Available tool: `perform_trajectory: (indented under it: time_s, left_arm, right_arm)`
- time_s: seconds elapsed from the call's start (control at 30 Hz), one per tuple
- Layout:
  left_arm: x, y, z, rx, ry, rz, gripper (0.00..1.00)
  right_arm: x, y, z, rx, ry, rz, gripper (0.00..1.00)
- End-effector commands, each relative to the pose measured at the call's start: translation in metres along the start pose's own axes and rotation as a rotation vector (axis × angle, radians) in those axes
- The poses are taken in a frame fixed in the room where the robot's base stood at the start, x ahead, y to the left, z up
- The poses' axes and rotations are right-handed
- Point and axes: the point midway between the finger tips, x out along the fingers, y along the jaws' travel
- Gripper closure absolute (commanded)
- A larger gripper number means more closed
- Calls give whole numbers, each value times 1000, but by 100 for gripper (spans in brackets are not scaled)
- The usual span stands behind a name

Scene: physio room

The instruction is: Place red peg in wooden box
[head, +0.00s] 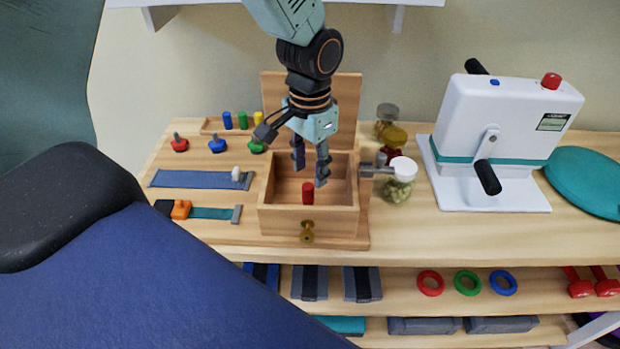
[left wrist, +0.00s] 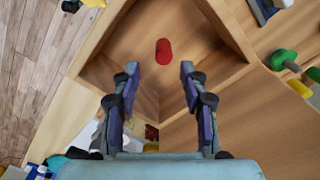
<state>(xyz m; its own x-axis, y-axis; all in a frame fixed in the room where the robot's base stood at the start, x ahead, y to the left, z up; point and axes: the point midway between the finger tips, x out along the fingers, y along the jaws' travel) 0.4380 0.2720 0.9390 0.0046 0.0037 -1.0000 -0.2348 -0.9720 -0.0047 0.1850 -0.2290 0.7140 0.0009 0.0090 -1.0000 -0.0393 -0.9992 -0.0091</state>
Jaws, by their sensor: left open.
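The red peg (head: 308,192) is inside the wooden box (head: 335,222), apart from my gripper. In the left wrist view the red peg (left wrist: 163,52) shows on the box floor, beyond my fingertips. The box has its lid (head: 348,100) raised at the back and a brass knob (head: 307,231) on its front. My left gripper (head: 310,172) is open and empty, pointing down over the box; its spread fingers (left wrist: 160,72) also show in the left wrist view. My right gripper is not in view.
A peg rack (head: 212,127) with blue, green and yellow pegs stands at the back left. Small knobs and strap boards (head: 200,179) lie left of the box. Jars (head: 398,183) stand close on the right, with a white machine (head: 505,140) beyond. A blue padded surface (head: 130,290) fills the lower left.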

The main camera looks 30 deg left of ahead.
Motion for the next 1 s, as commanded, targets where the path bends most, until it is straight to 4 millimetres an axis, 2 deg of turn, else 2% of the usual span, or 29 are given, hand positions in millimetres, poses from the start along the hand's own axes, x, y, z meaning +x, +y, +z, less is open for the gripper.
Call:
perform_trajectory:
  time_s: [0.03,0.1,0.3,0.5,1.0]
  left_arm:
    - [-14,0,0,-1,3,0,56]
    - [-26,0,0,-2,2,0,56]
    - [-50,0,0,0,0,0,56]
    - [-56,0,0,0,-1,1,56]
    - [-55,0,0,-1,-1,1,56]
  right_arm:
    - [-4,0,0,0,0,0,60]
    - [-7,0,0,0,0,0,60]
    - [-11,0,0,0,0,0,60]
    - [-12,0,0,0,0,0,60]
    - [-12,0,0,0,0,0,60]
